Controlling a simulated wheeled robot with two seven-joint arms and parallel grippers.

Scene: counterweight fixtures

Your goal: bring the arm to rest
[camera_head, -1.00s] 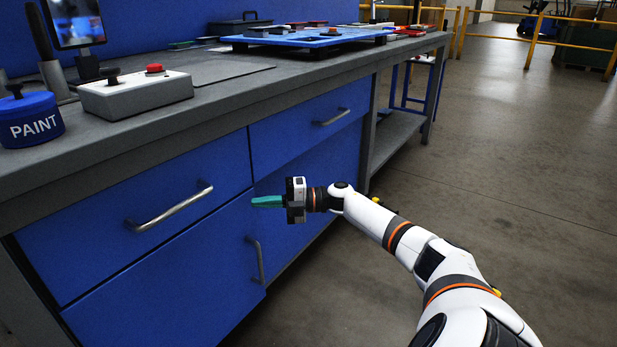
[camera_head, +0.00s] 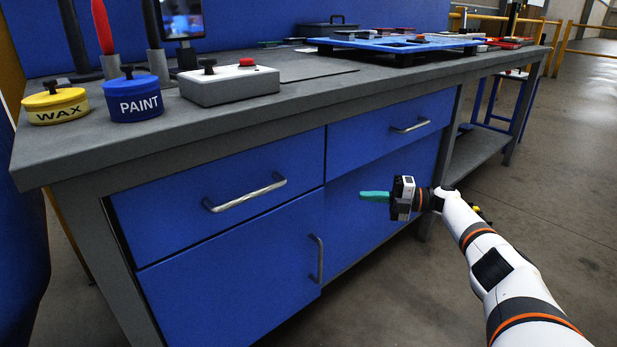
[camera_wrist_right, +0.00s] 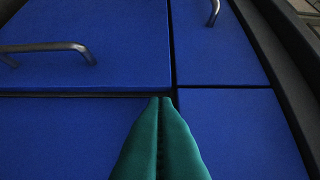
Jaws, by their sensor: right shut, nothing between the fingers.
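My right gripper (camera_head: 374,195) is held out in front of the blue drawers of the workbench, below the level of the bench top. Its green fingers are shut together with nothing between them; in the right wrist view the two fingers (camera_wrist_right: 159,140) meet along their length. They point toward the seams between the blue drawer fronts, and I see no contact with them in the head view. My white right arm (camera_head: 490,255) reaches in from the lower right. My left gripper is not in view.
The grey bench top (camera_head: 120,160) carries a yellow WAX pot (camera_head: 56,105), a blue PAINT pot (camera_head: 137,97), a button box (camera_head: 230,86) and a blue tray (camera_head: 395,44). Drawer handles (camera_head: 245,194) stick out in front. Open floor (camera_head: 560,180) lies to the right.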

